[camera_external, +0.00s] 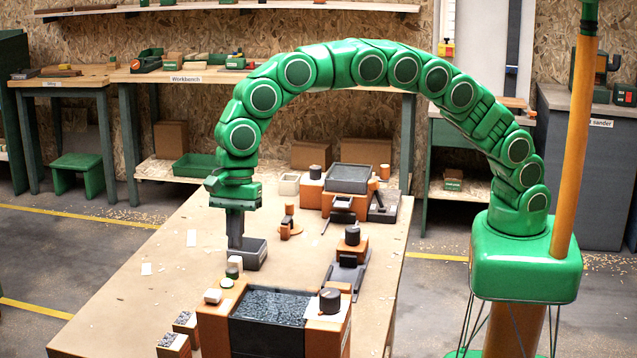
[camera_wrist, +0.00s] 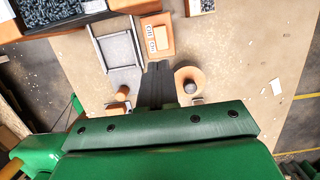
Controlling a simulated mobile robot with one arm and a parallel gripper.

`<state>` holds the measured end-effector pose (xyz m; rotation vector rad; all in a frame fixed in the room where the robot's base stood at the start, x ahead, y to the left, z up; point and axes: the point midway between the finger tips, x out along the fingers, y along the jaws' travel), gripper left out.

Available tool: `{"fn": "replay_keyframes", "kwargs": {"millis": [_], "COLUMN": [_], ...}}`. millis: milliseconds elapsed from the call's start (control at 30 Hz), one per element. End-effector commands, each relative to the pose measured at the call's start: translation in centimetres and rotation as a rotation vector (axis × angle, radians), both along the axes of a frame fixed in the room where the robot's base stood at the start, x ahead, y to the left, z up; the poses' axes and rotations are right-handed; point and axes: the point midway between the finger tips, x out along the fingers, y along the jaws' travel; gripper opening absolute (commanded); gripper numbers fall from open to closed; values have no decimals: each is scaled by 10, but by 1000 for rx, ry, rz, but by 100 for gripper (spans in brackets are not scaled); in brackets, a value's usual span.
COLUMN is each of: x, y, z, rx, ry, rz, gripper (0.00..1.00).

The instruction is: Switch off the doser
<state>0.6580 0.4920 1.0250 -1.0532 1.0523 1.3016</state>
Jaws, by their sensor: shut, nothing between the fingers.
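No thing in view carries a label that I can read as the doser. The front machine is an orange body (camera_external: 215,320) with a hopper of grey granules (camera_external: 268,306). A small green-topped piece (camera_external: 227,283) and pale blocks stand at its back left edge. My gripper (camera_external: 235,246) points down beside a grey tray (camera_external: 254,255), just behind this machine. In the wrist view my shut, empty fingers (camera_wrist: 158,68) end just below an orange block (camera_wrist: 157,34) with two small pale labels. Whether the fingertips touch anything, I cannot tell.
In the wrist view a grey frame (camera_wrist: 118,50) lies left of the fingers and an orange disc with a grey knob (camera_wrist: 190,87) lies right. A second orange machine with a hopper (camera_external: 348,178) stands farther back. The table's left side is mostly clear.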

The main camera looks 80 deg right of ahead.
Motion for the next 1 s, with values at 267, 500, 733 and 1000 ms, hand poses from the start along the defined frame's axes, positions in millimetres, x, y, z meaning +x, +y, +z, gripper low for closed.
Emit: {"fn": "replay_keyframes", "kwargs": {"millis": [267, 500, 733, 1000], "x": [0, 0, -1, -1], "y": [2, 8, 16, 25], "z": [-10, -40, -78, -119], "rx": [-2, -2, -4, -3], "ry": [2, 3, 4, 3], "rz": [0, 0, 1, 1], "gripper": [0, 0, 0, 0]}}
